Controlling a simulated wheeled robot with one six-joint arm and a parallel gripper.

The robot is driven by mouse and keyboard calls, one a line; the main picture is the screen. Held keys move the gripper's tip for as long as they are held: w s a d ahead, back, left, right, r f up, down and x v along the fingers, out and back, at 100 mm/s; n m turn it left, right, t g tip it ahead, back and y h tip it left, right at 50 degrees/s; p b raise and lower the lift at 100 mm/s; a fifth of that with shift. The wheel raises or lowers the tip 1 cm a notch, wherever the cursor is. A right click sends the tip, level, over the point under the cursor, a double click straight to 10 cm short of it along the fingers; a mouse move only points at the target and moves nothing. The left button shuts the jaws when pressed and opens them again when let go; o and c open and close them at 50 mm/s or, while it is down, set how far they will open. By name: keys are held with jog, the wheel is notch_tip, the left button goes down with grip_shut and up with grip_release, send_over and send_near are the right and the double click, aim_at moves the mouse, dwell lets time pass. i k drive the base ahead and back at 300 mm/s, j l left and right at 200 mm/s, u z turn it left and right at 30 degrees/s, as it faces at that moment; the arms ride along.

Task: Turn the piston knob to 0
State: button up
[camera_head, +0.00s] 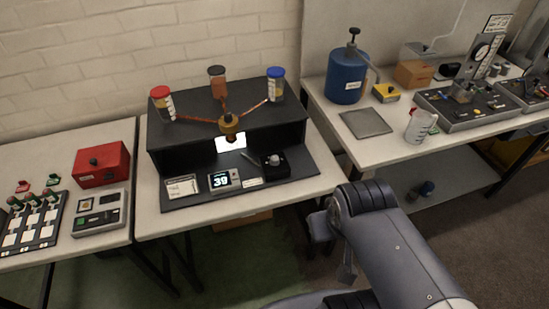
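No knob in view carries a readable piston label, so I cannot tell for sure which is the piston knob. A black knob block (276,165) with a pale top sits on the front ledge of the black apparatus on the middle table. A grey stand with a round dial (482,52) is on the right bench, and its small controls are too small to read. My arm comes in from the lower right. Part of what seems to be my gripper (346,264) hangs below the arm, in front of the tables and apart from both knob block and stand. Its fingers are not clear.
A small display (220,181) reads 39. Three capped bottles stand on the black apparatus (185,145). A red box (102,163) is at left. Floor is open between the tables.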

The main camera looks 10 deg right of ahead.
aim_at(274, 160)
jog(key=i+j+u, duration=0.1)
jog(key=i+j, duration=0.15)
jog(key=i, duration=0.2)
jog(key=i+j, duration=0.2)
jog(key=i, duration=0.2)
jog(key=u, duration=0.05)
